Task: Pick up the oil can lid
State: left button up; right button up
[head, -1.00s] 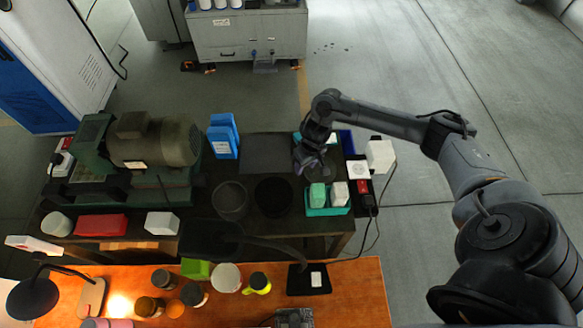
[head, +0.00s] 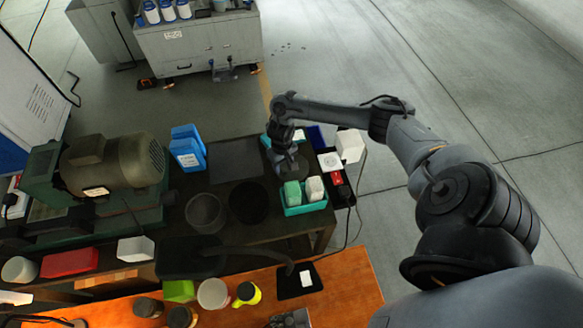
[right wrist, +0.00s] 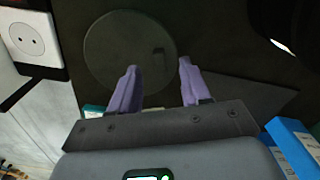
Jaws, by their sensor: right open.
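The oil can lid (right wrist: 122,45) appears to be the flat, dark round disc with a small raised tab, lying on the dark table in the right wrist view. My right gripper (right wrist: 156,75) is open, with its two purple fingers apart and nothing between them. In that view the fingertips overlap the lower half of the disc; I cannot tell the height gap. In the head view my right gripper (head: 287,165) is over the back right of the dark table and largely hides the disc. My left gripper is not in view.
A white socket box (right wrist: 32,38) is close by in the wrist view.

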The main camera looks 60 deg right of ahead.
aim_at(285, 175)
jog(key=shift+f, duration=1.3)
jog(key=shift+c, duration=0.2)
grip_shut()
jog(key=shift+r, duration=0.15)
